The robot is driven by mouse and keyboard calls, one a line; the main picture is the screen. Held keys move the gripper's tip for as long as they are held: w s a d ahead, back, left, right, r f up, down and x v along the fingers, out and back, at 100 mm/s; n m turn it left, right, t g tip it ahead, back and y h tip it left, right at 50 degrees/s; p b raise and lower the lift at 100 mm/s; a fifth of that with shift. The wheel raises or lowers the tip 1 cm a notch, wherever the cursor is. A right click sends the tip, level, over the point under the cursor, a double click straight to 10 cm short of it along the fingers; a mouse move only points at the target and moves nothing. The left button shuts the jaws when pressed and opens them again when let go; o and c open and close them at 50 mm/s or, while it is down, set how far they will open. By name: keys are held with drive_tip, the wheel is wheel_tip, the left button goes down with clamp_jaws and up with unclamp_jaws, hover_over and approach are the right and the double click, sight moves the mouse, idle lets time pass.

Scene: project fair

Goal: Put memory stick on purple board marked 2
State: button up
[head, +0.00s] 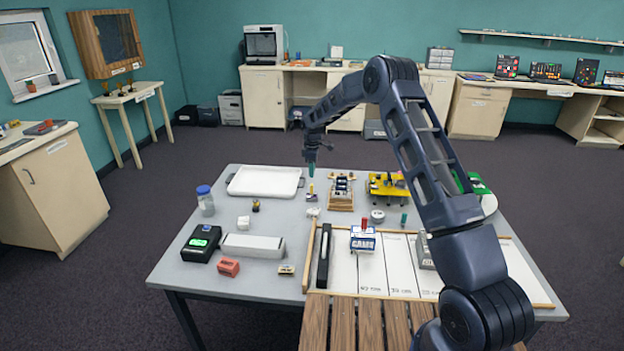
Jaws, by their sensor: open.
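I cannot pick out a memory stick for certain; several small items on the grey table are too small to tell. I see no board that is clearly purple or marked 2. My gripper (312,158) is open above the far middle of the table, right of the white tray. A slim green item (312,171) shows just below it; I cannot tell whether they touch. A small yellow and dark item (311,188) is under that. A small beige piece (287,269) lies near the front edge.
The grey table (180,273) is crowded. It bears a white tray (239,184), a jar with a blue lid (205,205), a black device (201,243), a red block (228,267), a yellow model (388,191) and a blue-white box (363,240). My arm hides part of the right side.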

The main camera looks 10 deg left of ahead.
drive_tip(key=shift+r, duration=0.95)
drive_tip(key=s+d+r+m+t, duration=0.1)
drive_tip(key=s+d+r+m, duration=0.2)
drive_tip(key=s+d+r, duration=0.45)
drive_tip(key=s+d+r+m, duration=0.2)
drive_tip(key=s+d+r, duration=0.2)
drive_tip(key=d+r, duration=0.65)
drive_tip(key=s+d+r+m+t, duration=0.1)
drive_tip(key=s+d+r+m, duration=0.2)
drive_tip(key=s+d+r, duration=0.6)
drive_tip(key=s+d+r+m+t, duration=0.1)
drive_tip(key=s+d+r+m, duration=0.2)
drive_tip(key=s, duration=0.4)
drive_tip(key=s+d+r+m, duration=0.2)
drive_tip(key=s+d+r, duration=0.1)
drive_tip(key=s+d, duration=0.25)
drive_tip(key=s+d+f+m, duration=0.2)
drive_tip(key=s, duration=0.7)
drive_tip(key=s+d+f+m+t, duration=0.1)
drive_tip(key=s+d+m, duration=0.2)
drive_tip(key=s, duration=0.6)
drive_tip(key=shift+s+d+f+t, duration=0.2)
drive_tip(key=shift+s+f+t, duration=0.1)
drive_tip(key=shift+f, duration=0.1)
